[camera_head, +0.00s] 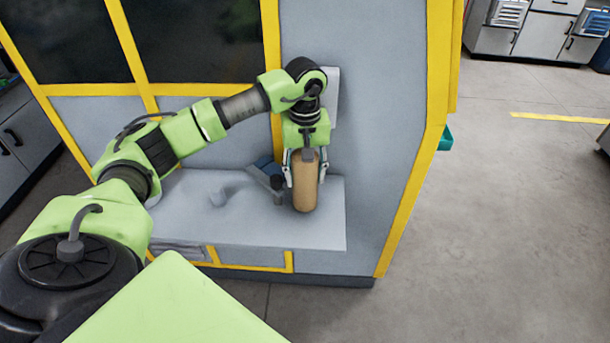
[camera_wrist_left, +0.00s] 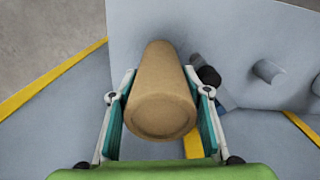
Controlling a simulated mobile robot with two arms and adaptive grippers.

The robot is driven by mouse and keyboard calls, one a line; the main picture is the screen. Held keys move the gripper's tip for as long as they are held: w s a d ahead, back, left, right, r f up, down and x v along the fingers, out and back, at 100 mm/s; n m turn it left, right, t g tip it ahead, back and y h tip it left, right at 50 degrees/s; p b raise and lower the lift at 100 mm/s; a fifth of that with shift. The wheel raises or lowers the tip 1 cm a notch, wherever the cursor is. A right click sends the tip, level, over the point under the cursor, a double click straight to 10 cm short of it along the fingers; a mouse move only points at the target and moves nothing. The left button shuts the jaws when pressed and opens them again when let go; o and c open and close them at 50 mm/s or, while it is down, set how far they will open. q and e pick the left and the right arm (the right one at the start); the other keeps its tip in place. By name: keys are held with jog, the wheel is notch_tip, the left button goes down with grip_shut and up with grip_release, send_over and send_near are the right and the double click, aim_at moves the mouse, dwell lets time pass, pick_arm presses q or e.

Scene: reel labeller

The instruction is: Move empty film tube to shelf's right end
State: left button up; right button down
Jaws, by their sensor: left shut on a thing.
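The film tube is a tan-brown cardboard cylinder (camera_head: 305,188). In the head view it stands roughly upright at the right part of the grey shelf (camera_head: 240,232). I cannot tell whether its lower end touches the shelf. My left gripper (camera_head: 304,172) is shut on the tube, its fingers on both sides of the upper part. In the left wrist view the tube (camera_wrist_left: 160,100) lies between the teal finger pads of the left gripper (camera_wrist_left: 160,120), its near end facing the camera. My right gripper is not in view.
A dark spindle-like part (camera_head: 277,184) stands on the shelf just left of the tube and shows close to it in the left wrist view (camera_wrist_left: 209,76). The machine's grey wall with yellow frame (camera_head: 400,220) rises behind and right. Bare shelf lies right of the tube.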

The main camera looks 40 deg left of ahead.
pick_arm(q)
jog(key=shift+f, duration=0.95)
jog(key=o, duration=0.9)
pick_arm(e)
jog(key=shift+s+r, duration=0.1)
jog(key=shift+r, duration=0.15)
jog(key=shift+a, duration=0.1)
